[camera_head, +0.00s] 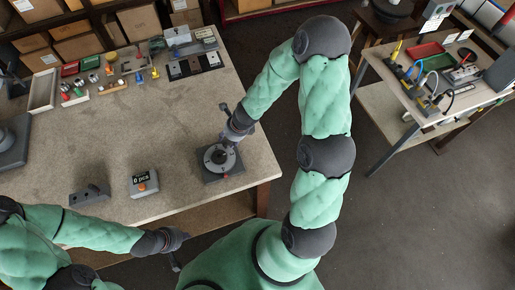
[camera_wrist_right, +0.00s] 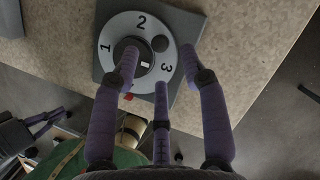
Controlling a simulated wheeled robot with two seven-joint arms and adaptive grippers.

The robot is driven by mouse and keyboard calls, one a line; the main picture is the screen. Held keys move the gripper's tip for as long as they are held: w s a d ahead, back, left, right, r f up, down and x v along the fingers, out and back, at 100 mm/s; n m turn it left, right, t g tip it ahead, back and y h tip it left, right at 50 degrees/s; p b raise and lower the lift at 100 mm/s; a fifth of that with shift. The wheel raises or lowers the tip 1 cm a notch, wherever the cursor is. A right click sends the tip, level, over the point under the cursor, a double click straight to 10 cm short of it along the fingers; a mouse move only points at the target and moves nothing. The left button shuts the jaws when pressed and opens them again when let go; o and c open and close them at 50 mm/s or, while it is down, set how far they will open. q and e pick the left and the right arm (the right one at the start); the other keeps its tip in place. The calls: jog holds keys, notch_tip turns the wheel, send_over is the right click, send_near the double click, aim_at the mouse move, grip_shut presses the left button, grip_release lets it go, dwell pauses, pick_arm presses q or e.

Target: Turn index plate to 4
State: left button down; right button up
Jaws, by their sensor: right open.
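The index plate (camera_wrist_right: 118,28) is a pale round dial with black numbers on a dark square base (camera_wrist_right: 187,23). The numbers 1, 2 and 3 show in the right wrist view; the lower left of the ring is partly hidden by a finger. A dark round knob (camera_wrist_right: 160,43) stands on the dial between 2 and 3, and a red mark (camera_wrist_right: 129,96) sits at its lower edge. My right gripper (camera_wrist_right: 158,62) is open, its purple fingers spread over the dial. In the head view the plate (camera_head: 219,158) is near the table's front right corner. My left gripper (camera_head: 180,250) is open and empty by the front edge.
A small box with a display reading "0 pcs" (camera_head: 143,184) and a dark block (camera_head: 89,194) stand left of the plate. Trays and small parts line the table's back. The table middle is clear. A second bench (camera_head: 430,85) stands at right.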

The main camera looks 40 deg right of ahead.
jog(key=s+d, duration=0.5)
jog(key=s, duration=0.5)
jog(key=shift+s+d, duration=0.15)
jog(key=shift+d, duration=0.25)
dwell(0.5)
jog(key=shift+s, duration=0.1)
